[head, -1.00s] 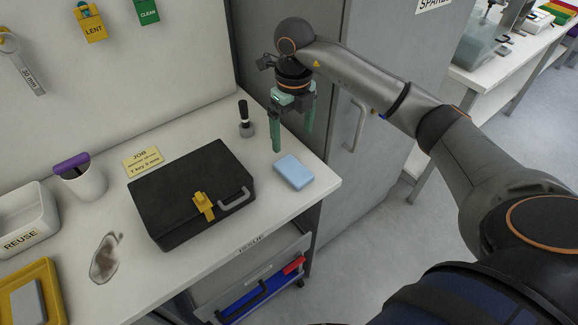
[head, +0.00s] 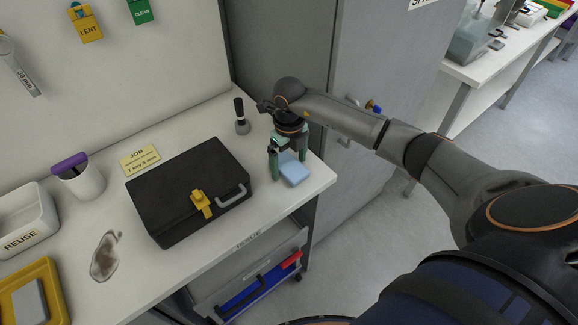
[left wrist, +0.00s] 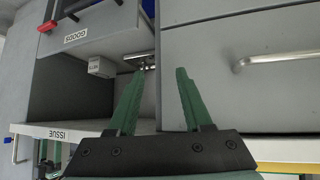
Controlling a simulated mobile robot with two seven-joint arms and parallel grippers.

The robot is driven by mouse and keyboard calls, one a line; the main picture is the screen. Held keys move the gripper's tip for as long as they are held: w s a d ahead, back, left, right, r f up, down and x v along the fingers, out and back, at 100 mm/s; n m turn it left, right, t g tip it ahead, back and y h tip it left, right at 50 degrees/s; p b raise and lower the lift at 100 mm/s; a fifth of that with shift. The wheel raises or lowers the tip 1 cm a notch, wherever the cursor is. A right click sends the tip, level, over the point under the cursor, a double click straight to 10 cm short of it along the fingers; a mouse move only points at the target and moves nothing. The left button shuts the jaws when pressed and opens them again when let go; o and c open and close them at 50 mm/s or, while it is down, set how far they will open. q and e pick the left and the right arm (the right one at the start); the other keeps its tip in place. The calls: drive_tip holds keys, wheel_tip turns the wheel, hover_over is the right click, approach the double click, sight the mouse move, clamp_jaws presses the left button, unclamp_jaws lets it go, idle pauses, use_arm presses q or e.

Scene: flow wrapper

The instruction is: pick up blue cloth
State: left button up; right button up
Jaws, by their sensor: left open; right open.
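The blue cloth (head: 294,171) is a light blue folded block lying flat near the right front corner of the white bench. My right gripper (head: 288,172) is open over the cloth, green fingers pointing down, one to its left and one behind or beside its right part. Whether the fingers touch the cloth I cannot tell. My left gripper (left wrist: 152,100) is open and empty in the left wrist view, in front of grey drawers below a bench; it is not seen in the head view.
A black case (head: 188,190) with a yellow latch lies left of the cloth. A black-handled tool (head: 241,118) stands upright behind it. A white cup (head: 82,182), a REUSE bin (head: 30,225) and a yellow tray (head: 55,290) stand further left. A grey cabinet borders the bench's right.

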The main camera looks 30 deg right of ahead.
sight(289, 165)
drive_tip(key=shift+c, duration=0.2)
drive_tip(key=c, duration=1.2)
drive_tip(key=shift+r, duration=0.1)
drive_tip(key=shift+r, duration=0.45)
wheel_tip(289, 165, up, 2)
drive_tip(key=shift+r+b, duration=0.15)
drive_tip(key=shift+b, duration=0.25)
drive_tip(key=s+a+r, duration=0.9)
drive_tip(key=a, duration=0.1)
drive_tip(key=shift+s+r, duration=0.35)
drive_tip(key=shift+a, duration=0.1)
